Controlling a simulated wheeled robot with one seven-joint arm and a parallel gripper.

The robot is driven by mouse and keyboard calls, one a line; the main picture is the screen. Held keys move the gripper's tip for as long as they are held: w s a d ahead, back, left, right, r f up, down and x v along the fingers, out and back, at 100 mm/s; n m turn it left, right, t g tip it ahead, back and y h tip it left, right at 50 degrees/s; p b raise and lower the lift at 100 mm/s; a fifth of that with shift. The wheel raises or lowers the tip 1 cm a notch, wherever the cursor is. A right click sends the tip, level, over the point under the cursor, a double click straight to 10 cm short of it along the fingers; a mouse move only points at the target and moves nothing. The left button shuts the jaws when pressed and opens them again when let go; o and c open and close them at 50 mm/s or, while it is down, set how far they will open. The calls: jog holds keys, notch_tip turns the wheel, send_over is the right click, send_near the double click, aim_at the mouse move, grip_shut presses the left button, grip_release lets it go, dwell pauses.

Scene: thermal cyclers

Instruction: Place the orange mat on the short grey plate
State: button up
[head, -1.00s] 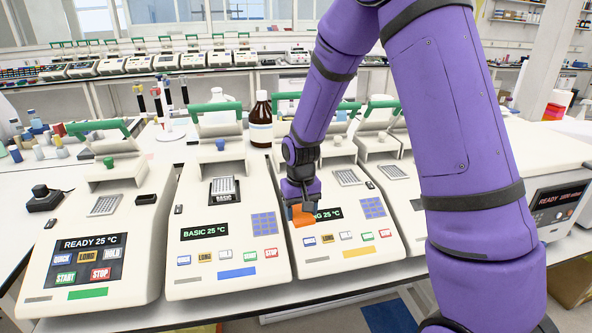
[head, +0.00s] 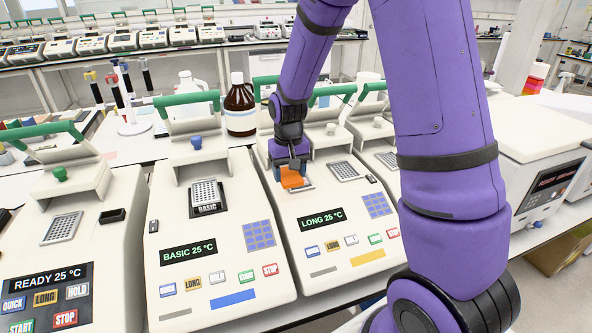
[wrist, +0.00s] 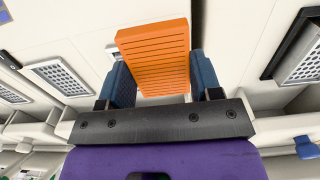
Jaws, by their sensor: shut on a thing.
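My gripper (head: 290,168) is shut on the orange mat (head: 292,179) and holds it over the cycler marked LONG. The ribbed orange mat also shows in the wrist view (wrist: 155,58), between the two blue-grey fingers. A pale grey edge shows just under the mat in the head view; whether they touch I cannot tell. A flat grey well plate (head: 344,171) lies to the right of the mat, and it shows at left in the wrist view (wrist: 60,82). Another grey plate (head: 205,191) stands higher, on the cycler marked BASIC. Which plate is the short one is unclear.
The BASIC cycler (head: 228,291) and the READY cycler (head: 110,265) stand to the left. Green lid handles (head: 187,98) rise behind. A brown bottle (head: 240,105) stands behind the cyclers. The LONG cycler's lower panel (head: 328,279) is clear.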

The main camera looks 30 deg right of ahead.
jog(key=w+d, duration=0.4)
jog(key=d, duration=0.1)
jog(key=shift+w+f, duration=0.25)
jog(key=shift+f, duration=0.1)
jog(key=shift+w+d+f, duration=0.1)
jog(key=shift+w+f, duration=0.05)
jog(key=shift+f, duration=0.75)
jog(key=shift+w+d+f, duration=0.1)
jog(key=shift+f, duration=0.75)
jog(key=shift+f, duration=0.1)
jog(key=o, duration=0.9)
